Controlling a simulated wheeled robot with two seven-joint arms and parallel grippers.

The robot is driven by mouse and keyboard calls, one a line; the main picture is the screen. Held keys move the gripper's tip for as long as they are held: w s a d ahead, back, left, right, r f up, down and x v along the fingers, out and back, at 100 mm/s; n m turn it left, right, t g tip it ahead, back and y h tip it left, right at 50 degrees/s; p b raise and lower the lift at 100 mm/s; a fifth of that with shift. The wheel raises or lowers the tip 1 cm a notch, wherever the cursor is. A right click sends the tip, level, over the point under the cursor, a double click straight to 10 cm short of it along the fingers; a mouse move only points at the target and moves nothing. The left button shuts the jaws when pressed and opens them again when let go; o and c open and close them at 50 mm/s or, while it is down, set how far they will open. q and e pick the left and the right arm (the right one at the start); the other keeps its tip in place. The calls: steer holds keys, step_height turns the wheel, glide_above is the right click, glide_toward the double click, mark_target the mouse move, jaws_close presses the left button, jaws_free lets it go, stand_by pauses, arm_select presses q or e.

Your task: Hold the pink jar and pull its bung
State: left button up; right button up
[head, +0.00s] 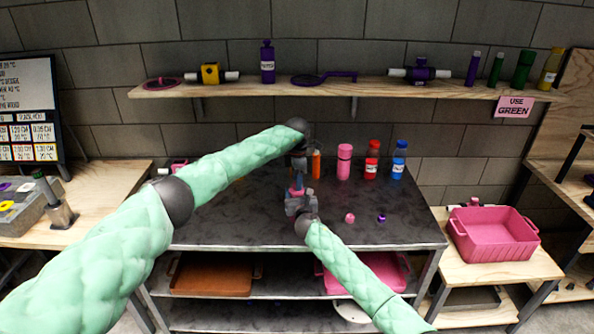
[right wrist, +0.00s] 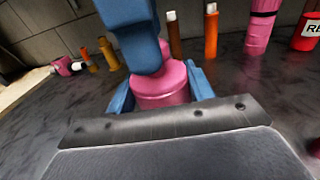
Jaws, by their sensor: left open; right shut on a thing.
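The pink jar (right wrist: 160,92) is held upright between the blue fingers of my right gripper (right wrist: 162,97), low over the dark table. In the head view only a bit of pink shows at my right gripper (head: 298,199). My left gripper (head: 299,172) is open and comes down from above over the jar's top. Its blue finger (right wrist: 137,45) covers part of the jar's neck in the right wrist view. The bung cannot be made out behind this finger.
A tall pink bottle (head: 344,162), an orange bottle (head: 316,164), a red bottle (head: 372,160) and a blue bottle (head: 398,160) stand along the table's back. A small pink piece (head: 350,217) and a purple piece (head: 381,218) lie right of my right gripper. A pink bin (head: 492,240) stands at right.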

arm_select(q)
steer(key=shift+f, duration=0.6)
jaws_close()
steer(key=shift+r, duration=0.25)
steer(key=shift+r, duration=0.35)
steer(key=shift+r, duration=0.55)
